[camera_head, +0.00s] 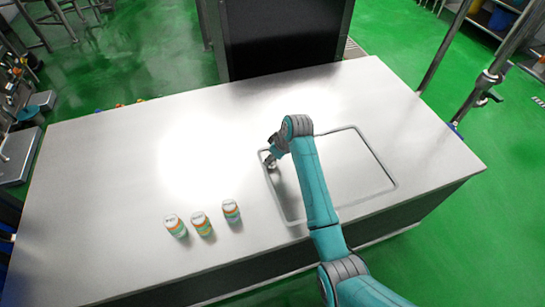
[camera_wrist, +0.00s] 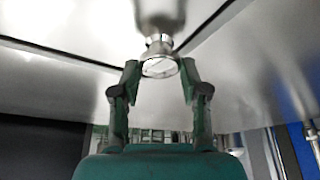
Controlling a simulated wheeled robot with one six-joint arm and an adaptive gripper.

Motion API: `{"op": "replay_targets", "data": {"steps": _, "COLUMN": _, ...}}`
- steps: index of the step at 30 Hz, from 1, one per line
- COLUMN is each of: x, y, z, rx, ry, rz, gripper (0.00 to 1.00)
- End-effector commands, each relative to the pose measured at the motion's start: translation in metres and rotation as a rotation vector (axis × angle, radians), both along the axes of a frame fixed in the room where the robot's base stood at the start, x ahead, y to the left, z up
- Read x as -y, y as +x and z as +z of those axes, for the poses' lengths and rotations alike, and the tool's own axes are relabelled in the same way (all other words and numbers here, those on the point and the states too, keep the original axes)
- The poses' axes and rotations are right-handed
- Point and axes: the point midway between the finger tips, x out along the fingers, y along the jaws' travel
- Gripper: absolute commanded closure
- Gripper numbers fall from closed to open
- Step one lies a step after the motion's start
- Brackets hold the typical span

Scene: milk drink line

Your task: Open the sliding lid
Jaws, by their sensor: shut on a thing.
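The sliding lid (camera_head: 350,170) is a flat, pale metal panel inside a rectangular outline in the right half of the metal counter. A small round metal knob (camera_wrist: 160,62) stands near the lid's corner in the wrist view. My gripper (camera_head: 270,160) is at the lid's far left corner in the head view. In the wrist view my gripper (camera_wrist: 160,74) has its two green fingers closed on either side of the knob. My arm crosses the lid and hides part of its left side. Dark seams show along two lid edges in the wrist view.
Three small labelled bottles (camera_head: 202,223) stand in a row on the counter (camera_head: 90,190), left of the lid near the front edge. The counter's left half is otherwise clear. A dark machine (camera_head: 285,40) stands behind the counter, and metal pipes (camera_head: 480,85) rise at the right.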

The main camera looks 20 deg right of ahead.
Motion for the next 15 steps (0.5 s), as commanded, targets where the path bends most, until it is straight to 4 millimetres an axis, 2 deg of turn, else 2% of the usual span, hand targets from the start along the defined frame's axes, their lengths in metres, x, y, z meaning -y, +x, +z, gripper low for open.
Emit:
{"op": "replay_targets", "data": {"steps": 5, "x": 0.012, "y": 0.0, "z": 0.0, "rx": 0.0, "ry": -0.001, "rz": -0.004, "gripper": 1.0}}
{"op": "replay_targets", "data": {"steps": 8, "x": 0.028, "y": 0.0, "z": 0.0, "rx": -0.002, "ry": -0.001, "rz": -0.005, "gripper": 1.0}}
{"op": "replay_targets", "data": {"steps": 11, "x": 0.052, "y": -0.001, "z": -0.001, "rx": -0.002, "ry": 0.0, "rz": -0.007, "gripper": 1.0}}
{"op": "replay_targets", "data": {"steps": 15, "x": 0.098, "y": 0.0, "z": 0.0, "rx": -0.002, "ry": -0.001, "rz": -0.01, "gripper": 1.0}}
